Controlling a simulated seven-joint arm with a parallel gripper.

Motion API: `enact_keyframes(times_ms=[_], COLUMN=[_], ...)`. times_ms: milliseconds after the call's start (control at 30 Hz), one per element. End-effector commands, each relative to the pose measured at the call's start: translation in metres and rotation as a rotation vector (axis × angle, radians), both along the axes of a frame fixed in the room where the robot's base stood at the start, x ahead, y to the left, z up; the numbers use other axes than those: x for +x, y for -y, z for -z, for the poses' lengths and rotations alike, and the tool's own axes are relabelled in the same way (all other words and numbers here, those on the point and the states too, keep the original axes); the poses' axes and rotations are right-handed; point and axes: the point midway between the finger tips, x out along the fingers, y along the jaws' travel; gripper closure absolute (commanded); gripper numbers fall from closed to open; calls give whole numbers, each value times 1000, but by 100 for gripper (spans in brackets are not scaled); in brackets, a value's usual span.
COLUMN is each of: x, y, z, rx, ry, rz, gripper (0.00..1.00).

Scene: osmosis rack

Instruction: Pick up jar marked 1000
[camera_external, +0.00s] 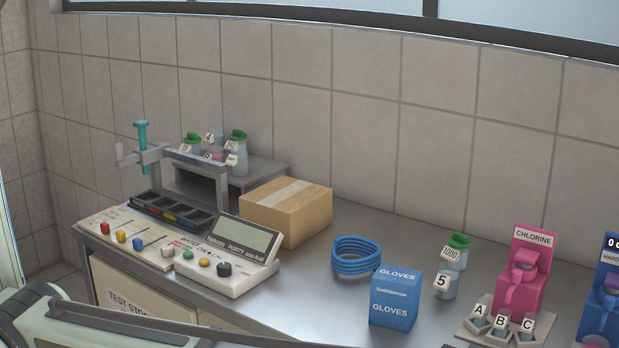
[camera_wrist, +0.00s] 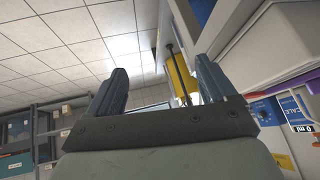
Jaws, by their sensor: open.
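The jar marked 1000 (camera_external: 451,254) stands upright on the metal bench, right of centre in the external view. It has a green lid and a white label. A jar marked 5 (camera_external: 442,283) stands just in front of it and hides its lower part. My gripper (camera_wrist: 162,85) shows in the wrist view with its two fingers apart and nothing between them. It points up toward the ceiling and shelves, away from the bench jars. The external view does not show my gripper's fingers, so its distance from the jar cannot be told.
A blue gloves box (camera_external: 396,299) stands left of the jars, with a blue coiled hose (camera_external: 356,256) behind it. A pink chlorine unit (camera_external: 524,275) and cups marked A, B, C (camera_external: 503,325) stand to the right. A cardboard box (camera_external: 286,211) and a control panel (camera_external: 228,262) are further left.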

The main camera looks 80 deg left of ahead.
Motion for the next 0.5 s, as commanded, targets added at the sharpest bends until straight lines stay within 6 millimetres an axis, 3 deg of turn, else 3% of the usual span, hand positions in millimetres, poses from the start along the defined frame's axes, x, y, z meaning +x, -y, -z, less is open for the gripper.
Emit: enact_keyframes(times_ms=[33,200,367,500], x=[10,25,37,50], y=[14,38,44,37], z=[-30,-110,-168,-213], rx=[7,54,100,138], ry=[38,151,237,304], rz=[23,97,141,166], gripper=[16,16,16,16])
